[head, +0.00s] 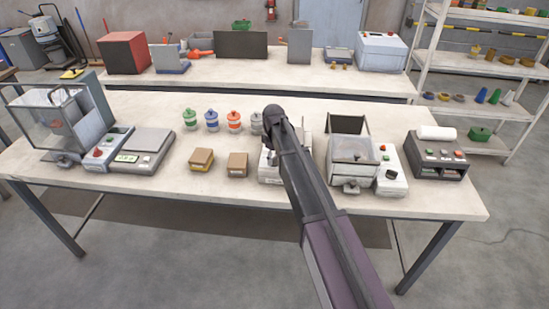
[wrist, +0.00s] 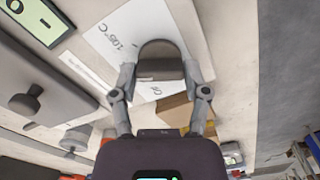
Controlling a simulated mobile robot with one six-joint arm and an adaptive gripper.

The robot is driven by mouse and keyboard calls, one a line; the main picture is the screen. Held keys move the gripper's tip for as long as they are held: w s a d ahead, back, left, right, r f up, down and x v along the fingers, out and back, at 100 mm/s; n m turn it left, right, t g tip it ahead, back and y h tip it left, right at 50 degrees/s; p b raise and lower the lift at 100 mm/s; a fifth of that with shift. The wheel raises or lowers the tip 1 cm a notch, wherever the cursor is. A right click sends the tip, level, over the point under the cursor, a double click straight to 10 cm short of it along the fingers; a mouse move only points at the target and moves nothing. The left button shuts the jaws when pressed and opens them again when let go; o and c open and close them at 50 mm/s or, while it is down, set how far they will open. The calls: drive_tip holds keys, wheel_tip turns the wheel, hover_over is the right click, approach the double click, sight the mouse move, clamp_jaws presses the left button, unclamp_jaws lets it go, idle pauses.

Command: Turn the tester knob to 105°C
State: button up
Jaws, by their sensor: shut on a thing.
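A grey knob (wrist: 160,58) sits on a pale panel in the wrist view. My gripper (wrist: 159,72) is shut on it, with one finger on each side. A printed "105°C" label (wrist: 110,42) is on the panel to the knob's upper left. Another label (wrist: 155,91), partly covered, shows between the fingers below the knob. I cannot tell from the picture which mark the knob points at. In the head view my arm covers much of the pale tester (head: 270,176) on the front bench, and the knob and gripper are hidden there.
A green display (wrist: 22,18) is at the wrist view's top left. On the front bench (head: 330,205), two small brown boxes (head: 237,164) and a scale (head: 145,150) are left of my arm. A clear-topped machine (head: 353,155) and dark printer-like unit (head: 438,155) are right.

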drive_tip(key=m, duration=0.6)
drive_tip(key=shift+m, duration=0.4)
idle(0.3)
drive_tip(key=o, duration=1.2)
drive_tip(key=shift+c, duration=0.2)
